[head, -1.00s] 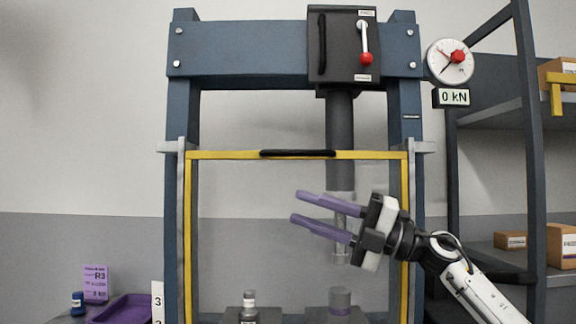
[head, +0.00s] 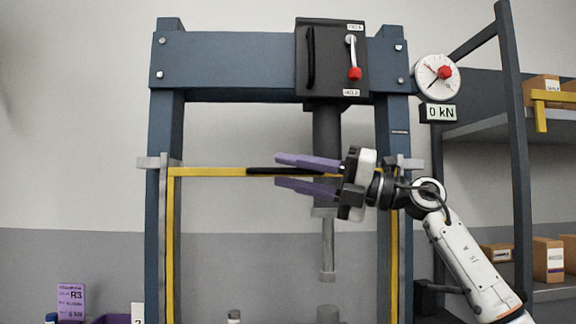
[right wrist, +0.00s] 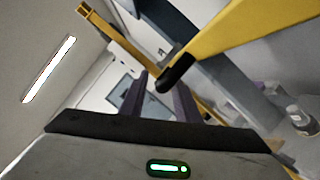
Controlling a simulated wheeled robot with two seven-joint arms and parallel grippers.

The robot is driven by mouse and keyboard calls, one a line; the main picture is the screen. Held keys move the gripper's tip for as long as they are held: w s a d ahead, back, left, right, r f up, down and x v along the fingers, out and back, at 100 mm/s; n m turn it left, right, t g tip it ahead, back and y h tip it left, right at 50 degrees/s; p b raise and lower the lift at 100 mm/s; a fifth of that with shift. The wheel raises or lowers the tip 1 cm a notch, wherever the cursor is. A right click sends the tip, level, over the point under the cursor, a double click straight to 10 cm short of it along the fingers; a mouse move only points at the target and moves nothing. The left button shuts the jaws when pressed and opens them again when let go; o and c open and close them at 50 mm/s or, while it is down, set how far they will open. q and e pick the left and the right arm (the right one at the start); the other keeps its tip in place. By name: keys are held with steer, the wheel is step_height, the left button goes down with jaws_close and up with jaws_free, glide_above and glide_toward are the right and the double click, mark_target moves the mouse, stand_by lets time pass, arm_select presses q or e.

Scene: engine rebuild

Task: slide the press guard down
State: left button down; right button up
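The press guard (head: 205,173) is a yellow frame across the front of the blue press, with its top bar below the press head. A black handle (head: 262,171) is on that bar; guard (right wrist: 236,28) and handle (right wrist: 177,73) also show in the right wrist view. My right gripper (head: 278,173) is open, its purple fingers above and below the handle's height in the head view. In the right wrist view, the handle's near end appears between or close to the fingers (right wrist: 160,98); contact cannot be told. My left gripper is out of view.
The press frame (head: 230,60) carries a black control box (head: 330,60) with a red-knobbed lever. A dial gauge (head: 437,77) and a 0 kN display (head: 438,113) sit right. A shelf with boxes (head: 547,260) stands at the right.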

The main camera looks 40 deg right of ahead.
steer(key=shift+w+a+r, duration=0.1)
steer(key=shift+w+a, duration=0.15)
steer(key=shift+w, duration=0.05)
jaws_close()
